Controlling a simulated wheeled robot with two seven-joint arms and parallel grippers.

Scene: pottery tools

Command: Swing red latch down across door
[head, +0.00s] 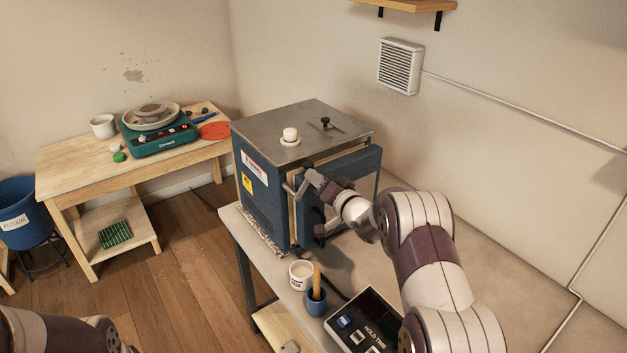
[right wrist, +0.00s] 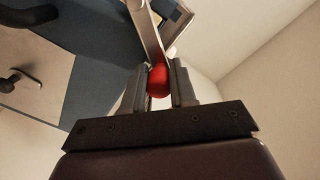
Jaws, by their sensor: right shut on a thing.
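The blue kiln (head: 262,190) stands on the grey table, with its door (head: 310,205) on the side facing my right arm. A pale strip shows between body and door; I cannot tell whether the door is fully closed. My right gripper (head: 306,182) is at the upper near edge of the door. In the right wrist view the gripper (right wrist: 158,85) is shut on the red end of the latch (right wrist: 159,77), whose pale metal bar runs up between the fingers. The red end is hidden in the head view. Only part of my left arm shows at the bottom left; its gripper is out of view.
A white tub (head: 301,275), a blue cup (head: 316,303) with a wooden-handled tool, and a control box (head: 362,322) stand in front of the kiln. A small white knob (head: 290,136) sits on the kiln lid. Bare table lies right of my right arm.

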